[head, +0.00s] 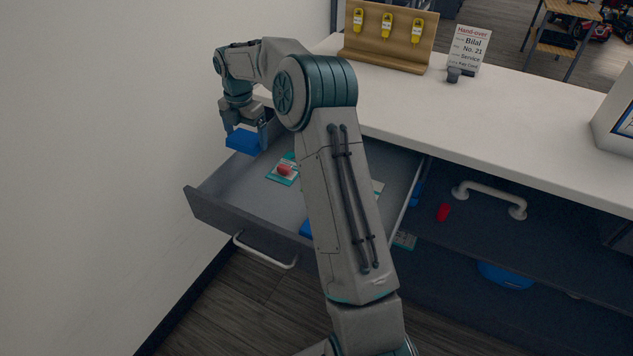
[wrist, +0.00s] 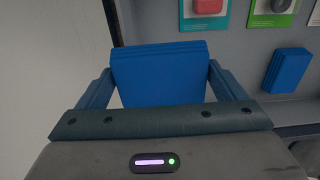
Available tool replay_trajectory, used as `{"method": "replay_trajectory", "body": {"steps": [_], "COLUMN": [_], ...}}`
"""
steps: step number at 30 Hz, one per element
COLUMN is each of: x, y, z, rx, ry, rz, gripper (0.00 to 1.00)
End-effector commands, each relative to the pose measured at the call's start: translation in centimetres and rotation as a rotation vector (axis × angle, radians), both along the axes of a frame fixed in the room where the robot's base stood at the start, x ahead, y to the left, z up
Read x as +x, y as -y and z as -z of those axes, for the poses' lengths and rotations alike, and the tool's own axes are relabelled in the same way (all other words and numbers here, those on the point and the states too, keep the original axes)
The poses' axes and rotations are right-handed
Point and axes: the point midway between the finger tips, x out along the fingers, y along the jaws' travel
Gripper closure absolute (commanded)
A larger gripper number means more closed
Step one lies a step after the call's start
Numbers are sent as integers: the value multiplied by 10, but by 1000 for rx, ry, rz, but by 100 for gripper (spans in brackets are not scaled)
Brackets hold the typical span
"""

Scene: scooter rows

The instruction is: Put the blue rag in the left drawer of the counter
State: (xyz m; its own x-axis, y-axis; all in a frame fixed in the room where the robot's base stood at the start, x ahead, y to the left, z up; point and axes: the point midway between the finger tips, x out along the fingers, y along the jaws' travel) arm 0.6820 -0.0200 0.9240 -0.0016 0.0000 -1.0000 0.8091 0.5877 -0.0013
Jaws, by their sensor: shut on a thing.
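My gripper (head: 245,130) is shut on the blue rag (head: 241,141), a folded block that also shows between the fingers in the wrist view (wrist: 160,75). In the head view the rag appears at the back left of the open left drawer (head: 235,192), near the white wall. It looks held above the drawer floor; the exact height is hard to tell. The drawer is pulled out, with a pale handle (head: 266,252) on its front. My arm hides part of the drawer's middle and right.
In the drawer lie a teal card with a red item (head: 284,169) and another blue folded piece (wrist: 288,70). The white countertop (head: 480,110) bears a wooden key board (head: 388,38) and a hand-over sign (head: 467,48). An open shelf (head: 480,235) is to the right.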

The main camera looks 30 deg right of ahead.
Motion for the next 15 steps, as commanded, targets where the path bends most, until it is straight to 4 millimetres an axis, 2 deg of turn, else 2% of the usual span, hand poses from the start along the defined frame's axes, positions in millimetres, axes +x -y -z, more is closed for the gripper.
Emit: {"method": "replay_trajectory", "body": {"steps": [5, 15], "x": [-10, -60], "y": [-2, -11], "z": [9, 39], "rx": [-1, -1], "ry": [-1, -2], "rz": [-1, -1], "gripper": [32, 32]}}
